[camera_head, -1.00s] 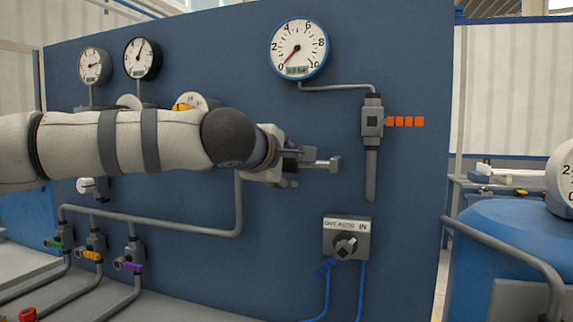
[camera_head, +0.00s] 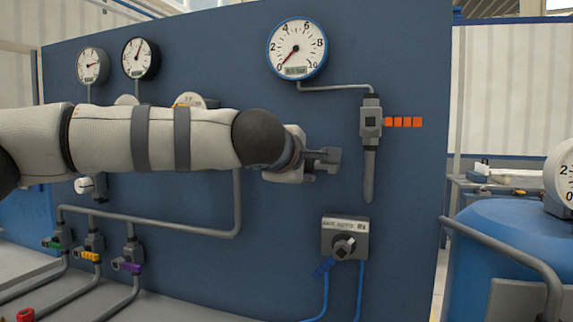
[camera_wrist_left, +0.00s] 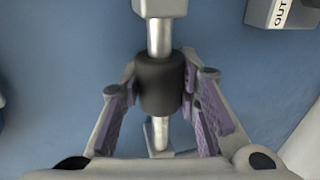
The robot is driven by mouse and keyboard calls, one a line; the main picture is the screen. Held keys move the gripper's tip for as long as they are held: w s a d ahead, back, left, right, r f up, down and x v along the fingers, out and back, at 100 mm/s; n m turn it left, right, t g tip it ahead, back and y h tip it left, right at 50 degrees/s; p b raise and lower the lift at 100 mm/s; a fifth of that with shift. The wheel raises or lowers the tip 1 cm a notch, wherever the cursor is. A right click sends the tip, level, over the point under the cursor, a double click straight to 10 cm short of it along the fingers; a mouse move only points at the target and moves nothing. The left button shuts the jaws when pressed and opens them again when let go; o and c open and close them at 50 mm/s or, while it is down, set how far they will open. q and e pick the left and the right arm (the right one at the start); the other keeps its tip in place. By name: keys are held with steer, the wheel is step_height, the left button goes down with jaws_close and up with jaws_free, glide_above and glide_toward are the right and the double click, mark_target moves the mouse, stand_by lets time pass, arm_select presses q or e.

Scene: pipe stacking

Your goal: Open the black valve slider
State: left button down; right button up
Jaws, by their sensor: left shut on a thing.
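The black valve slider (camera_wrist_left: 160,82) is a dark sleeve around a grey pipe (camera_wrist_left: 159,38) in the left wrist view. The pipe shows above and below the sleeve. My left gripper (camera_wrist_left: 160,88) has one purple-padded finger on each side of the sleeve and is shut on it. In the head view my left gripper (camera_head: 322,160) is in front of the blue panel, and the slider cannot be made out there. My right gripper is not in view.
The upright blue panel (camera_head: 210,60) carries a large pressure gauge (camera_head: 297,48), a fitting with an orange handle (camera_head: 403,122) and a grey knob box (camera_head: 332,225). Several small coloured valves line the lower left. A blue tank (camera_head: 495,255) stands at the right.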

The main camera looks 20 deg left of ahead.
arm_select(q)
steer(key=shift+d, duration=0.25)
steer(key=c, duration=1.5)
jaws_free()
steer(key=shift+c, duration=0.2)
steer(key=o, duration=0.4)
steer(key=shift+d, duration=0.1)
steer(key=shift+c, duration=0.2)
steer(key=shift+s+r, duration=0.1)
steer(key=shift+s, duration=0.15)
steer(key=v, duration=1.1)
steer(key=shift+s, duration=0.25)
